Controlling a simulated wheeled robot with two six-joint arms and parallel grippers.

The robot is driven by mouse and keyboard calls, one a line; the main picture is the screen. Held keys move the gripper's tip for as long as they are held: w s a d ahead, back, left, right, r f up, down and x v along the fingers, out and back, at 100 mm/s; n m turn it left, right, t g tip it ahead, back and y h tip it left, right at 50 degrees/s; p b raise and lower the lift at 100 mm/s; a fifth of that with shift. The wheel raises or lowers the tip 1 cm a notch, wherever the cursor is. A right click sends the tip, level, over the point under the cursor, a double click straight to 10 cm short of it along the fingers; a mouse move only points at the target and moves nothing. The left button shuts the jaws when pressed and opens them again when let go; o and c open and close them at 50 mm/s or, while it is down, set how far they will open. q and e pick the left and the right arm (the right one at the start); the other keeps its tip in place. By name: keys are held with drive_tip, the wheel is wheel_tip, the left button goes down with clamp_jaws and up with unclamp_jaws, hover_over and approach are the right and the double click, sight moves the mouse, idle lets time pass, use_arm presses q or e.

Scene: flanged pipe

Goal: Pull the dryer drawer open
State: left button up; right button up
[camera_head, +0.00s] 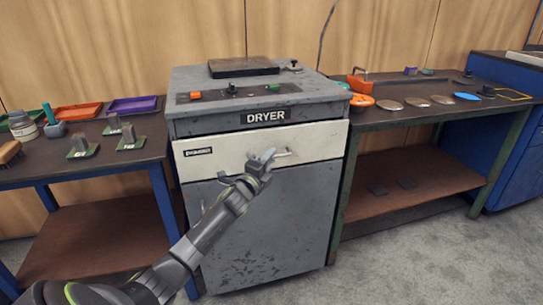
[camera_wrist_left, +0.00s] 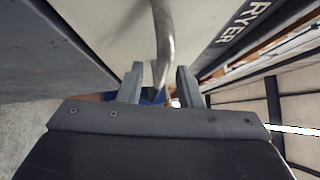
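The dryer (camera_head: 270,225) is a worn grey cabinet labelled DRYER. Its cream drawer front (camera_head: 225,150) spans the cabinet below the label and looks closed. A metal bar handle (camera_head: 283,154) is at the drawer's middle, partly hidden by my left gripper (camera_head: 264,160). In the left wrist view the curved handle (camera_wrist_left: 163,35) runs down toward the gap between the two fingers of my left gripper (camera_wrist_left: 160,88). The fingers are apart, with room on both sides of the bar. I cannot tell whether either finger touches it. My right gripper is not in view.
A left table (camera_head: 95,165) holds purple and red trays, clamp-like blocks and a jar. Grey floor (camera_head: 375,265) is clear at front right.

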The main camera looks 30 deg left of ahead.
use_arm(q)
drive_tip(key=shift+w, duration=0.75)
clamp_jaws()
